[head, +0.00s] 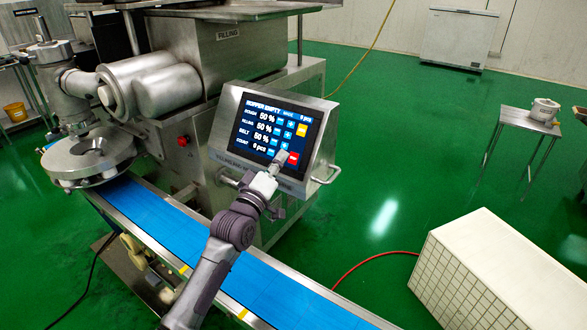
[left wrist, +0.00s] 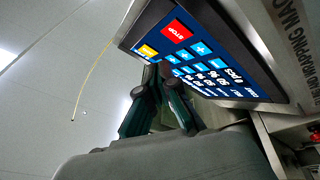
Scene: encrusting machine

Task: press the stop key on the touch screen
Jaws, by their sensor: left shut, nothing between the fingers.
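The touch screen (head: 262,131) is on a tilted metal panel on the filling machine, lit with blue keys and rows of percentages. Its red stop key (head: 293,158) is at the lower right, and it shows clearly in the left wrist view (left wrist: 176,31). A yellow key (head: 302,130) is above it in the head view. My left gripper (head: 282,156) is shut and empty, its tips just left of the stop key in the head view. In the left wrist view the fingers (left wrist: 152,76) point at the screen; whether they touch it cannot be told. My right gripper is not in view.
A blue conveyor belt (head: 159,219) runs below the panel, beneath my left arm. A metal handle (head: 328,176) sticks out at the panel's right. A round metal head (head: 87,160) stands over the belt. A white tiled block (head: 495,265) stands at the lower right.

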